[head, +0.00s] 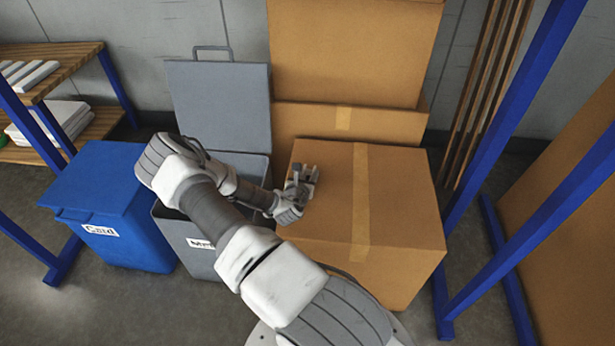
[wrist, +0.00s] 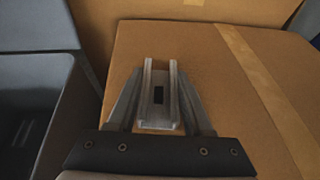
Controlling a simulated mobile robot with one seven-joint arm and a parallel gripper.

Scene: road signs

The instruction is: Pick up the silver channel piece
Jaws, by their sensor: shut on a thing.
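The silver channel piece (wrist: 159,95) is a short U-shaped metal part with a dark rectangular slot in its base. In the wrist view it sits between the two fingers of my gripper (wrist: 160,108), which is shut on it. In the head view my gripper (head: 301,178) is over the left part of the top of the front cardboard box (head: 400,200). The channel piece is small there and hard to tell from the fingers. I cannot tell whether it touches the box top or is just above it.
An open grey bin (head: 195,250) with its lid raised stands left of the box. A blue bin (head: 110,190) marked "Card" is further left. Larger cardboard boxes (head: 350,50) stand behind. Blue posts (head: 520,100) and wooden strips (head: 487,90) are at the right.

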